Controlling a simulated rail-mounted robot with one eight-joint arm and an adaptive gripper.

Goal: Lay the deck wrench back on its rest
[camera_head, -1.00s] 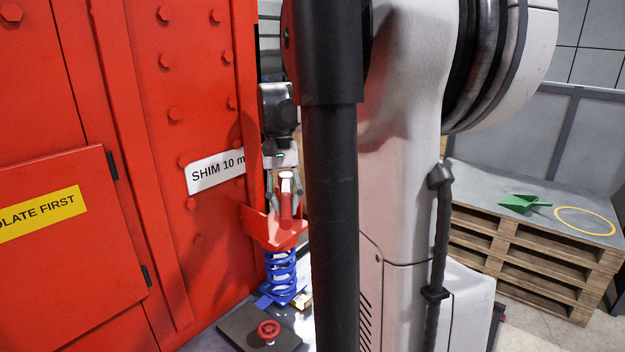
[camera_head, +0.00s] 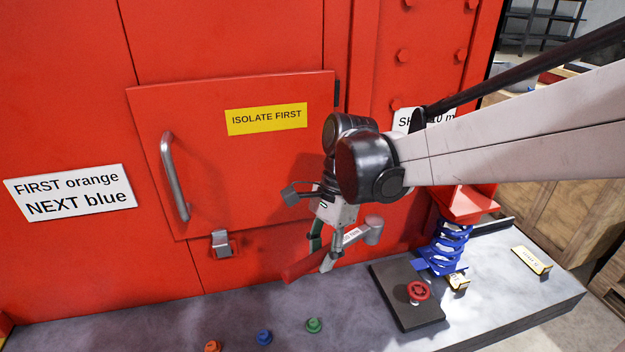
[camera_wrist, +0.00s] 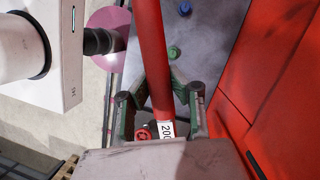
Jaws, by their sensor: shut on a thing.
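My gripper (camera_head: 322,255) is shut on the deck wrench (camera_head: 298,268), which has a red handle, a pale labelled section and a grey metal head (camera_head: 373,230). The wrench is held aslant above the grey deck, in front of the red panel, with its head up to the right. In the wrist view its red handle (camera_wrist: 152,60) runs between my two fingers (camera_wrist: 160,115) toward the top edge. Its head is mostly hidden there. I cannot tell which thing is the wrench's rest.
The grey deck (camera_head: 340,325) carries orange (camera_head: 212,346), blue (camera_head: 264,337) and green (camera_head: 314,325) buttons. A red stop button (camera_head: 418,291) on a dark plate (camera_head: 385,285) and a blue spring (camera_head: 450,248) stand to the right. A door handle (camera_head: 175,177) protrudes from the panel.

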